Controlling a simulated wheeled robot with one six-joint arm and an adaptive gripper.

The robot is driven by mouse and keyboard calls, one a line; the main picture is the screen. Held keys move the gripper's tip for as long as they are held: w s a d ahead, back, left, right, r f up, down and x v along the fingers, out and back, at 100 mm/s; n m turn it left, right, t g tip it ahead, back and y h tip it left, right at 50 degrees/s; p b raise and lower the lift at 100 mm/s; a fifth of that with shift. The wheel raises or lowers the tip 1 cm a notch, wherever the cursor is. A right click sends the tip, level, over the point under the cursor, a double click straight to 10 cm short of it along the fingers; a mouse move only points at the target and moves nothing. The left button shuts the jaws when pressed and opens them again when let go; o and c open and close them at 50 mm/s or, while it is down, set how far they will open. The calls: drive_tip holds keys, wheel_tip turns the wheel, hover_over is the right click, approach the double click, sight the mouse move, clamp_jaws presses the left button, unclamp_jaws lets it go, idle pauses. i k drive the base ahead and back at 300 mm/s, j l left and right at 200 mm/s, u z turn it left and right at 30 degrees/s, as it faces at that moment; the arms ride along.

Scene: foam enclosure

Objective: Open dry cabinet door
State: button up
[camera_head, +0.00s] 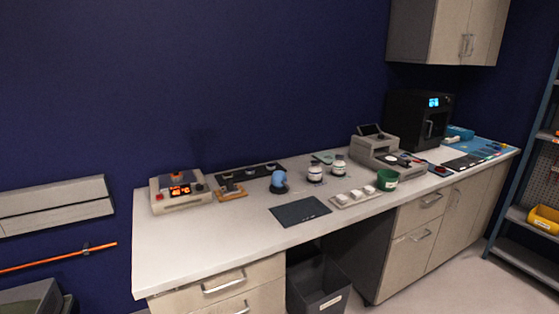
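A black box-shaped cabinet (402,117) stands at the back right of the white counter, against the blue wall. It looks like the dry cabinet. Its front faces right and toward me, with a lit blue display (434,102) near the top. A vertical handle (428,130) shows on the dark front below the display. The door looks shut, though the dark front is hard to read. My gripper and arm are not in view.
Wall cupboards (447,30) hang above. A bin (318,285) and shelf rack (540,150) flank open floor (455,280).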

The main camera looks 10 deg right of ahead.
sight(420, 141)
drive_tip(key=i+l, duration=0.15)
drive_tip(key=l, duration=0.25)
drive_tip(key=i+l, duration=0.1)
drive_tip(key=l, duration=0.3)
drive_tip(key=i+l, duration=0.15)
drive_tip(key=l, duration=0.25)
drive_tip(key=i+l, duration=0.15)
drive_tip(key=l, duration=0.25)
drive_tip(key=i+l, duration=0.1)
drive_tip(key=l, duration=0.3)
drive_tip(key=i+l, duration=0.15)
drive_tip(key=l, duration=0.25)
